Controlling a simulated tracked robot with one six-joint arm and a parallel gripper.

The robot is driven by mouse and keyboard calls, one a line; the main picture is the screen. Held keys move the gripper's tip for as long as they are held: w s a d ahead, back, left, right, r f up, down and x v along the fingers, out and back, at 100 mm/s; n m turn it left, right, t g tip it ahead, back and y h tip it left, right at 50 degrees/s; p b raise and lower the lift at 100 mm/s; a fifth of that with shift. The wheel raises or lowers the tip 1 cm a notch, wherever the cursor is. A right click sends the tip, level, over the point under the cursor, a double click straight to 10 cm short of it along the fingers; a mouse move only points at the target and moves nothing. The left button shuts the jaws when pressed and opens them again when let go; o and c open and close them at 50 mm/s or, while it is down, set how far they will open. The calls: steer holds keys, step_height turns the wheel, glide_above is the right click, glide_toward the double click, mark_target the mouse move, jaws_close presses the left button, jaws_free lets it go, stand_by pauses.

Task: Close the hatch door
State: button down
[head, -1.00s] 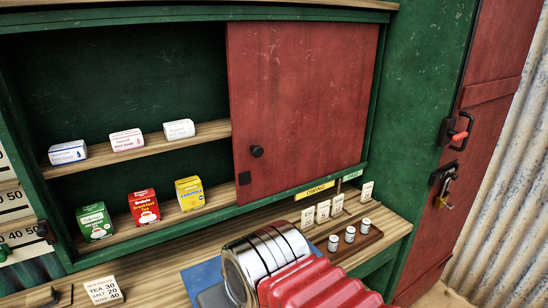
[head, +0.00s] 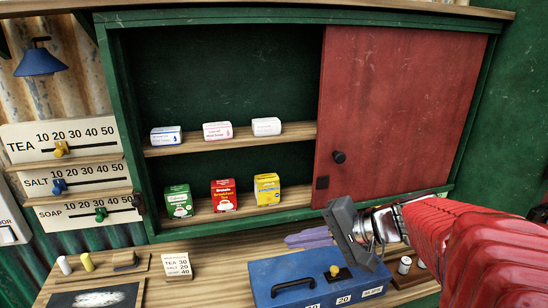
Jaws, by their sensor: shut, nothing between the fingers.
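The hatch door (head: 420,110) is a red sliding panel with a round black knob (head: 339,157) near its left edge. It covers the right part of the green-framed hatch opening; the left part stands open and shows shelves. My gripper (head: 352,236) is shut and empty, at the end of my red-sleeved arm coming from the right. It appears below the knob in the picture, over the counter, apart from the door. My arm hides part of the counter and the lower right of the frame.
Three soap packs (head: 217,131) sit on the upper shelf and three boxes (head: 223,195) on the lower one. A blue case (head: 290,285) with a black handle is on the counter below my gripper. A price card (head: 177,266) stands left. Sliders (head: 65,148) line the left wall.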

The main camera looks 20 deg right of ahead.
steer(key=w+d+r+m+t+h, duration=0.1)
steer(key=d+r+m+t, duration=0.1)
steer(key=d, duration=0.7)
steer(key=w+d+r+m+t+h, duration=0.1)
steer(key=d+r+m+t+h, duration=0.1)
steer(key=d+t, duration=0.3)
steer(key=w+d+r+m+t+h, duration=0.1)
steer(key=d+r+m+t, duration=0.1)
steer(key=d, duration=1.1)
steer(key=m+t, duration=0.1)
steer(key=m, duration=0.1)
steer(key=shift+w+d+r+m+h, duration=0.2)
steer(key=shift+d+r+m+h, duration=0.1)
steer(key=shift+h, duration=0.1)
steer(key=shift+a, duration=0.1)
glide_toward(356, 166)
steer(key=w+a+r, duration=0.2)
steer(key=w+r, duration=0.1)
steer(key=w, duration=0.1)
steer(key=a, duration=0.2)
steer(key=a+r, duration=0.1)
steer(key=shift+w+a, duration=0.15)
steer(key=shift+a, duration=0.2)
steer(key=shift+a, duration=0.1)
